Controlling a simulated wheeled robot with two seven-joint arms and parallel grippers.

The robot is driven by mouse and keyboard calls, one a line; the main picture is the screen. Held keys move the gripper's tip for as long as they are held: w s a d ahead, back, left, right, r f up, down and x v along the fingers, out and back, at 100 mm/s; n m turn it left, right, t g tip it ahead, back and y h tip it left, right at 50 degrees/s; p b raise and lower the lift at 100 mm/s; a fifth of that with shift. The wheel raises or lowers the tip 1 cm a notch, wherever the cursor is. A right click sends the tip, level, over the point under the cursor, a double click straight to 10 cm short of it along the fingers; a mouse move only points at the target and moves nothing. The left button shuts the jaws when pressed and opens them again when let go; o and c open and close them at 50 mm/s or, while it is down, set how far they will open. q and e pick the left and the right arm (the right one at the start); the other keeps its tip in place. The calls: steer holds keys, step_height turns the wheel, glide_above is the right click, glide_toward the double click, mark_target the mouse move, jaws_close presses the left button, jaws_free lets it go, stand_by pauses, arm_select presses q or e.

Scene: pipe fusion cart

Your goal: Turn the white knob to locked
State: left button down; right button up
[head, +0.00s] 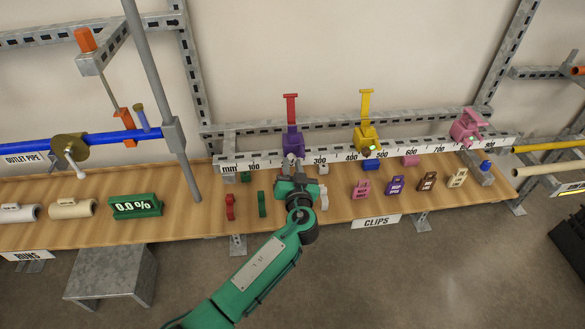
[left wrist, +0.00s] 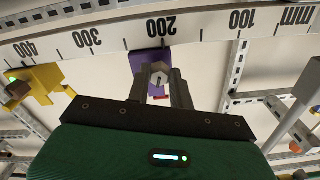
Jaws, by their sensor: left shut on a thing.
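A purple clamp (head: 292,140) with a red upright handle (head: 291,108) stands on the white millimetre ruler rail, near the 200 mark. My left gripper (head: 292,162) reaches up to the front of this clamp from below. In the left wrist view, which sees the ruler upside down, my left gripper's fingers (left wrist: 160,78) are shut on a small pale knob (left wrist: 158,71) in front of the purple clamp body (left wrist: 150,60). The fingers hide the knob's sides, and I cannot read any lock mark. My right gripper is not in view.
A yellow clamp (head: 367,137) and a pink clamp (head: 467,127) stand further right on the ruler rail (head: 340,158). Several coloured clips lie on the wooden shelf (head: 330,215), beside my wrist. A grey post (head: 160,90) and blue pipe (head: 105,138) are to the left.

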arm_select(q)
steer(key=m+b, duration=0.1)
steer(key=m, duration=0.2)
steer(key=shift+f+b, duration=0.1)
steer(key=shift+b, duration=0.25)
steer(key=m, duration=0.3)
steer(key=shift+a, duration=0.1)
steer(key=m, duration=0.3)
steer(key=shift+r+m, duration=0.2)
steer(key=shift+m, duration=0.1)
steer(key=m, duration=0.3)
steer(key=shift+r+m+p, duration=0.15)
steer(key=shift+m+p, duration=0.15)
steer(key=m+p, duration=0.2)
steer(key=m, duration=0.2)
steer(key=shift+r+m, duration=0.1)
steer(key=shift+m, duration=0.2)
steer(key=m+p, duration=0.2)
steer(key=m, duration=0.2)
steer(key=shift+m, duration=0.3)
steer(key=m+p, duration=0.3)
steer(key=m, duration=0.2)
steer(key=shift+r+p, duration=0.1)
steer(key=shift+p, duration=0.3)
steer(key=shift+m+p, duration=1)
steer(key=shift+m, duration=0.9)
steer(key=shift+f, duration=0.2)
